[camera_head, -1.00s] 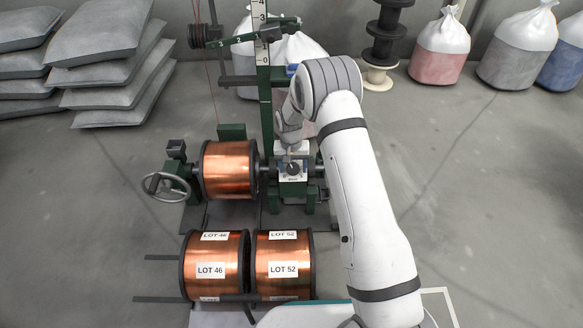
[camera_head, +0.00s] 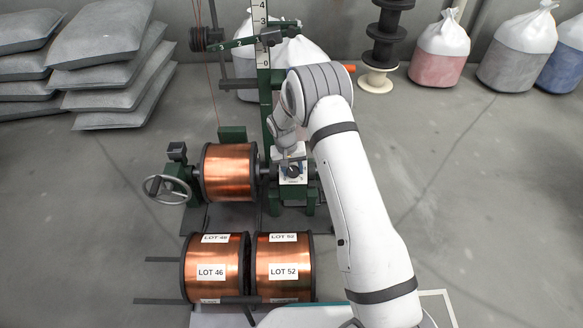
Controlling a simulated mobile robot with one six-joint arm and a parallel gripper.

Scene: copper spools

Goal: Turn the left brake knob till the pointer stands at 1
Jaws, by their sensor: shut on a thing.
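The brake box (camera_head: 293,184) is a small pale block with a dark round knob (camera_head: 293,171) on its front, on the green stand right of the mounted copper spool (camera_head: 229,171). The dial marks and the pointer are too small to read. My gripper (camera_head: 288,160) reaches down from behind and above to the knob's upper left. It looks shut on the brake knob, but the fingers are tiny and partly hidden by my wrist. I cannot tell which way the pointer stands.
A handwheel (camera_head: 165,189) is left of the mounted spool. Spools LOT 46 (camera_head: 214,254) and LOT 52 (camera_head: 284,254) stand in front. A green post with a number scale (camera_head: 262,50) rises behind. An orange cylinder (camera_head: 349,69) shows beside my arm. The floor at right is clear.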

